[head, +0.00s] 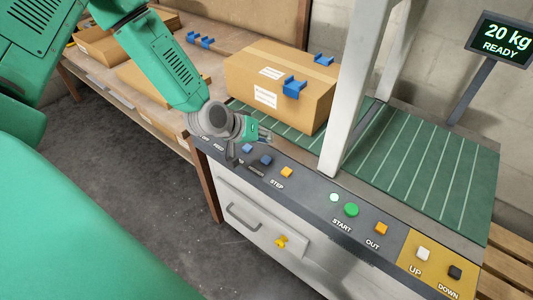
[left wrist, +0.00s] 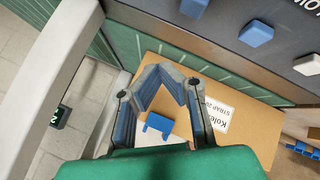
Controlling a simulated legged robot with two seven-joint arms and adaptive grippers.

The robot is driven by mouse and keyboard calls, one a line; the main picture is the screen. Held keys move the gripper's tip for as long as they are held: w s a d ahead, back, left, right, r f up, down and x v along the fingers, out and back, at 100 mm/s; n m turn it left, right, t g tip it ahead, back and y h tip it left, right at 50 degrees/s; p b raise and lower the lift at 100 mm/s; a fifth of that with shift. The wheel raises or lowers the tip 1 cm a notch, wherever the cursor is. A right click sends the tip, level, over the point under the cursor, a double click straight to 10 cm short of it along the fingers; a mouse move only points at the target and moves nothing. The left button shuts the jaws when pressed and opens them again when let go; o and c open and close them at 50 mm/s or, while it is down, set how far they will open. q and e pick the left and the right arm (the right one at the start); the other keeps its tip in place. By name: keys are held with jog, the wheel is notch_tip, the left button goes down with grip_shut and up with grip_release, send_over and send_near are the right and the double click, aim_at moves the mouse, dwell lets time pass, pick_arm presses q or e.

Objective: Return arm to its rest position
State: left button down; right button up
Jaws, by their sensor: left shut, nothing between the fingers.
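My left arm comes in from the upper left in the head view. Its gripper (head: 262,135) hangs over the far-left end of the dark control panel (head: 315,197), close to the near side of the cardboard box. In the left wrist view the gripper's fingers (left wrist: 172,75) are drawn together with nothing held. Behind them lies the cardboard box (left wrist: 240,108) with a white label and a blue clip (left wrist: 158,122). In the head view the box (head: 262,66) rests on the green conveyor bed, apart from the gripper as far as I can tell. My right gripper is not in view.
A white upright frame post (head: 356,95) stands right of the box. A display (head: 503,40) reads 20 kg READY. Panel buttons include a green START button (head: 351,209). A wooden table (head: 110,84) at the left holds more cartons. The conveyor's right part is empty.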

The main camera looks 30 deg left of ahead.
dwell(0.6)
pick_arm(q)
jog(key=shift+s+d+f, duration=0.1)
jog(key=shift+s+f, duration=0.05)
jog(key=shift+f, duration=0.1)
jog(key=s+d+f+m+g+b, duration=0.2)
jog(key=s+d+f+g+b, duration=0.25)
jog(key=s+f, duration=0.75)
jog(key=s+f+m+g+y+b, duration=0.1)
jog(key=s+f+b, duration=0.1)
jog(key=s, duration=0.6)
jog(key=s+a+f+m+g+y+b, duration=0.1)
jog(key=s+f, duration=0.3)
jog(key=s, duration=0.5)
jog(key=shift+s+a+m+g+y+b, duration=0.15)
jog(key=shift+s+m+g+y+b, duration=0.15)
jog(key=shift+m+g+y+b, duration=0.35)
jog(key=shift+a+f, duration=0.1)
jog(key=shift+f, duration=0.05)
jog(key=shift+w+d, duration=0.15)
jog(key=shift+d, duration=0.05)
